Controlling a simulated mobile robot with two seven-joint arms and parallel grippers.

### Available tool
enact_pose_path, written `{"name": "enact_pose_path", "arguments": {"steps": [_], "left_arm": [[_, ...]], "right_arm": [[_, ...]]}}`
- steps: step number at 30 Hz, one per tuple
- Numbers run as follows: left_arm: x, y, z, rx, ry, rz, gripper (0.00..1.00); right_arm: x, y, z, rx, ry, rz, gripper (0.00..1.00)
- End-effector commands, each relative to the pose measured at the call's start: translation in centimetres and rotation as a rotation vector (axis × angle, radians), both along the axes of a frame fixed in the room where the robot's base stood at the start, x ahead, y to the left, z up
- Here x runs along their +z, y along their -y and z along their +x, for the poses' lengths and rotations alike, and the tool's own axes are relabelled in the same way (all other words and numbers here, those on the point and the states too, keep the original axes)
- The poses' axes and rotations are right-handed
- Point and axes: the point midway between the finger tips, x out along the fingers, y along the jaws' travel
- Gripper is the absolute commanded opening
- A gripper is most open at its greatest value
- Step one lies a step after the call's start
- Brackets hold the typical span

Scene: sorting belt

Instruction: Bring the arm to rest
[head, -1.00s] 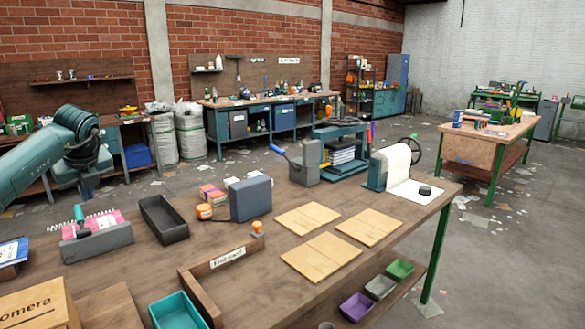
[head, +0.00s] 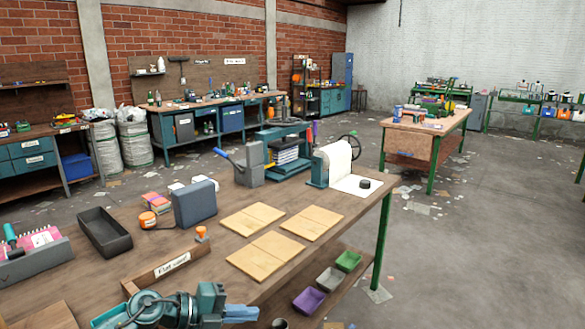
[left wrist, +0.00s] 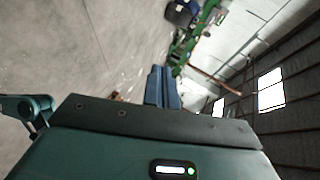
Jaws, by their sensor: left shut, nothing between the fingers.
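My left gripper (head: 240,313) is at the bottom of the head view, in front of the near edge of the wooden workbench (head: 215,255). Its blue-grey fingers point right and lie together, with nothing between them. In the left wrist view the shut fingers (left wrist: 162,88) stand out beyond the dark gripper body, with grey floor and a far wall behind. My left arm covers part of a teal tray (head: 108,318). My right gripper is not in view.
The bench holds a dark tray (head: 105,232), flat tan boards (head: 265,256), a grey block (head: 195,204) and a paper roll machine (head: 330,166). Small bins, one purple (head: 308,300), sit below its right end. The floor to the right (head: 480,250) is open, with scattered paper.

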Motion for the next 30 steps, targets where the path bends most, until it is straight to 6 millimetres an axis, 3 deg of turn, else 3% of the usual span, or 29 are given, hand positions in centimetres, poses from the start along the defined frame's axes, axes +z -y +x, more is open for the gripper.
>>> {"name": "enact_pose_path", "arguments": {"steps": [1, 3, 7, 11, 14, 21, 25, 30], "left_arm": [[0.0, 2.3, -1.9, 0.03, -0.03, -0.14, 0.0], [0.4, 4.0, -3.5, 0.105, -0.067, -0.315, 0.0], [0.5, 4.7, -5.9, 0.316, -0.182, -0.594, 0.0], [-1.4, 3.0, -8.3, 0.59, -0.352, -0.792, 0.0], [-4.2, 0.8, -10.9, 0.823, -0.514, -0.885, 0.0], [-11.2, -3.1, -19.8, 1.271, -0.916, -0.925, 0.0], [-12.9, -3.9, -23.2, 1.381, -1.044, -0.906, 0.0], [-13.6, -4.0, -24.6, 1.419, -1.096, -0.895, 0.0]], "right_arm": [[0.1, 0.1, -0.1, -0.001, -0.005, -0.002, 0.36], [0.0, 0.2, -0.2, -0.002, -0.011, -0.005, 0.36], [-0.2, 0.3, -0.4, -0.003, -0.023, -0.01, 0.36], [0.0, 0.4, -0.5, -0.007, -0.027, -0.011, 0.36], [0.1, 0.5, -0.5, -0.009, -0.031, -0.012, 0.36], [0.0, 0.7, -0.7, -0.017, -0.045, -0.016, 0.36], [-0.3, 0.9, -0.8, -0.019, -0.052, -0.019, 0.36], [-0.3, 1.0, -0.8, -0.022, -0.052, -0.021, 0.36]]}}
